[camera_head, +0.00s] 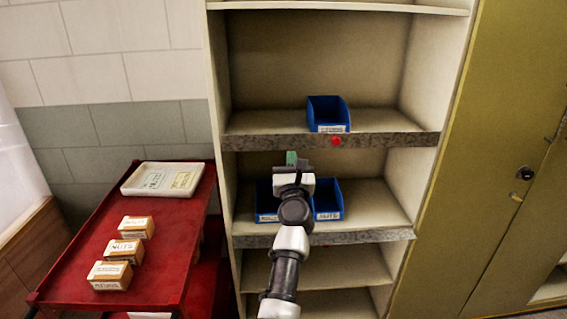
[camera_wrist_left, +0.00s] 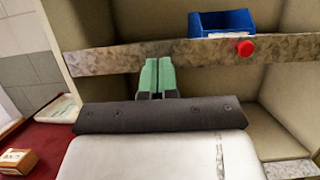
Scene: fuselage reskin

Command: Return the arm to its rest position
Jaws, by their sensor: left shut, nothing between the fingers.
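My left arm reaches up from the bottom middle of the head view. My left gripper (camera_head: 291,158) is in front of the shelf unit, between the two shelves that hold blue bins. In the left wrist view its green fingertips (camera_wrist_left: 157,75) are together, with nothing between them. The fingers overlap the grey shelf edge (camera_wrist_left: 110,60) in that view; I cannot tell the gap between them. My right gripper is not in view.
A blue bin (camera_head: 328,114) stands on the upper shelf, above a red button (camera_head: 336,141). Two blue bins (camera_head: 327,200) sit on the shelf below, one partly behind my arm. A red cart (camera_head: 170,240) with several small boxes and a white tray (camera_head: 162,179) stands left. An olive cabinet (camera_head: 500,150) stands right.

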